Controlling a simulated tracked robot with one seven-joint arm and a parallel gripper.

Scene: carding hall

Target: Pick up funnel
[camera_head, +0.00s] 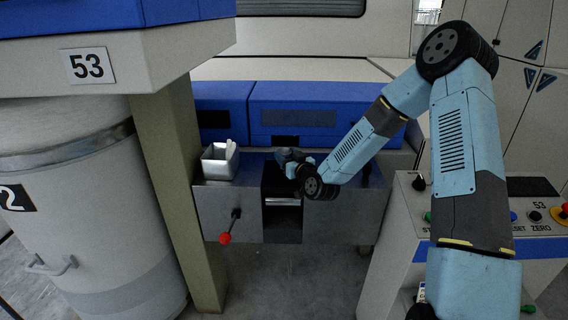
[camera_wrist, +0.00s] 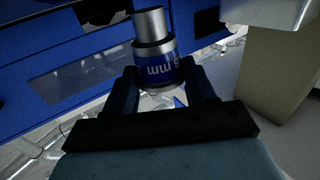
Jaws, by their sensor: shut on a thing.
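The funnel (camera_wrist: 153,48) is a small round metal piece with a narrower silver top and a blue band marked "mm". It shows in the wrist view between the two dark fingers of my gripper (camera_wrist: 163,82), which is shut on it. Its lower end is partly hidden by the gripper. In the head view my gripper (camera_head: 287,157) is over the grey metal bench (camera_head: 335,205), near its middle, and the funnel cannot be made out there. I cannot tell whether the funnel touches anything below it.
A square metal container (camera_head: 213,168) with something white inside stands on the bench's left end. A red-knobbed lever (camera_head: 226,237) sticks out in front. A beige post (camera_head: 177,190) and a large can (camera_head: 85,210) stand left. A control console (camera_head: 405,215) stands right.

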